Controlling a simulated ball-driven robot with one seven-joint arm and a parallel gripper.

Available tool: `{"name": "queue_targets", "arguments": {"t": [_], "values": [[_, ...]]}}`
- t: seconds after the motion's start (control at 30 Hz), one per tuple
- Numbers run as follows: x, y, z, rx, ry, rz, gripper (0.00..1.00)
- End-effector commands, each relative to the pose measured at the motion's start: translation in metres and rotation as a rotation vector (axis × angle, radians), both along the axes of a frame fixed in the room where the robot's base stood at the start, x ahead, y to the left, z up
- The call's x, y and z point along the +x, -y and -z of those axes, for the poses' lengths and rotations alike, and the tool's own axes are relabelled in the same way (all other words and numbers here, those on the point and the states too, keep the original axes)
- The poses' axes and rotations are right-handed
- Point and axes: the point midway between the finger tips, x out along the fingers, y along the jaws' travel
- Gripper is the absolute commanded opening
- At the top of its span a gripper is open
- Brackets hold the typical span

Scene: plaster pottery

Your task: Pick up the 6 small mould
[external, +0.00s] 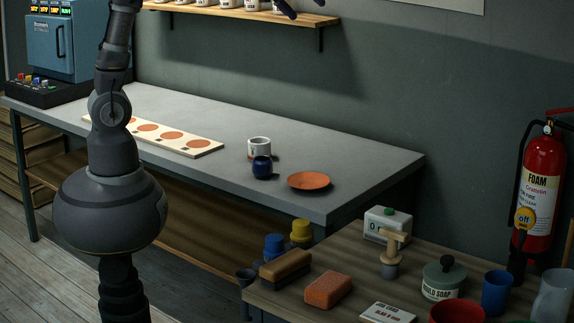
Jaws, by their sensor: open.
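Several white moulds (228,3) with dark label marks stand in a row on the wooden wall shelf (232,13) at the top. The top edge of the picture cuts them off. I cannot tell which one is the 6 small mould. My gripper (304,12) shows only in part at the top edge, by the right end of the row. Its dark fingers are apart, and I see nothing held between them. Its distance from the moulds is not clear.
Below, the grey table bears a board with orange discs (205,146), a white mug (259,147), a dark blue cup (262,167) and an orange plate (309,180). A cluttered bench with a sponge (328,290) is front right. A fire extinguisher (543,185) hangs at right.

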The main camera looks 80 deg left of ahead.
Motion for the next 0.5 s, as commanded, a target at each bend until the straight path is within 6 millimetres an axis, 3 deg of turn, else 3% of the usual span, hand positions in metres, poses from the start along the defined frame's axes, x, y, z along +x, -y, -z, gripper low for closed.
{"name": "queue_targets", "arguments": {"t": [0.03, 0.1, 0.2, 0.33, 0.5], "values": [[-0.008, 0.032, -0.035, 0.092, 0.071, 0.117, 1.0], [-0.023, 0.071, -0.081, 0.232, 0.16, 0.269, 1.0], [-0.054, 0.118, -0.136, 0.42, 0.277, 0.442, 1.0], [-0.093, 0.158, -0.185, 0.609, 0.394, 0.581, 1.0], [-0.119, 0.178, -0.211, 0.723, 0.46, 0.65, 1.0]]}}
